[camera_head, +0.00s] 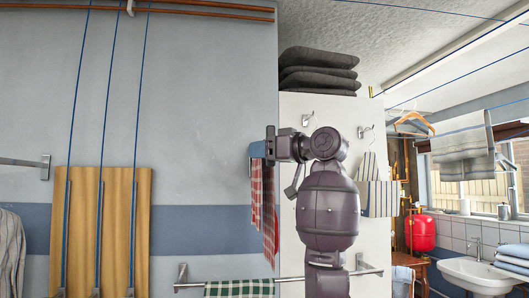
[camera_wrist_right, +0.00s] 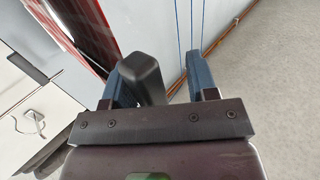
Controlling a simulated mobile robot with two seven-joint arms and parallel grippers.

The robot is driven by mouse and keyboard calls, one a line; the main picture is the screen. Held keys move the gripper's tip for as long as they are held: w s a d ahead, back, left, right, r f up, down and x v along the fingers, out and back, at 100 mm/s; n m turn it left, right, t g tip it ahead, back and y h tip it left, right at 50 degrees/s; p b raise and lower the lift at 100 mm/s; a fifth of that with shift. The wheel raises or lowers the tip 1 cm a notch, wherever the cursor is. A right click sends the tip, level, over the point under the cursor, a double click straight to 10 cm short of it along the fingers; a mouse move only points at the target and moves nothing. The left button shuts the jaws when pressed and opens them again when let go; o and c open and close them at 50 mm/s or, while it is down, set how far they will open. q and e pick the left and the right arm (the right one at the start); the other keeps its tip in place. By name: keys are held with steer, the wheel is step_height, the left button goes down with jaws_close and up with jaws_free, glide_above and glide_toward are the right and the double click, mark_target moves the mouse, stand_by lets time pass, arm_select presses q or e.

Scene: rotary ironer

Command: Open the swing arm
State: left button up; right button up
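My right gripper (camera_head: 258,150) is raised in the middle of the head view and points left, beside a hanging red checked cloth (camera_head: 269,220). In the right wrist view its two blue fingers (camera_wrist_right: 165,88) stand apart. A dark bar with a rounded end (camera_wrist_right: 146,76) lies between them, close to the left finger and clear of the right one. It may be part of the swing arm; I cannot tell whether it touches the left finger. The rest of the swing arm is hidden behind my gripper and wrist in the head view. My left gripper is not in view.
A white panel (camera_head: 295,118) with hooks and folded grey cloths (camera_head: 318,72) on top stands behind my arm. A rail with a green checked cloth (camera_head: 239,289) is below. A wooden board (camera_head: 115,230) leans at the left. The grey wall (camera_head: 200,110) left of my gripper is clear.

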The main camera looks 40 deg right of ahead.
stand_by(0.3)
steer(key=b+v, duration=0.2)
steer(key=v, duration=0.9)
stand_by(0.4)
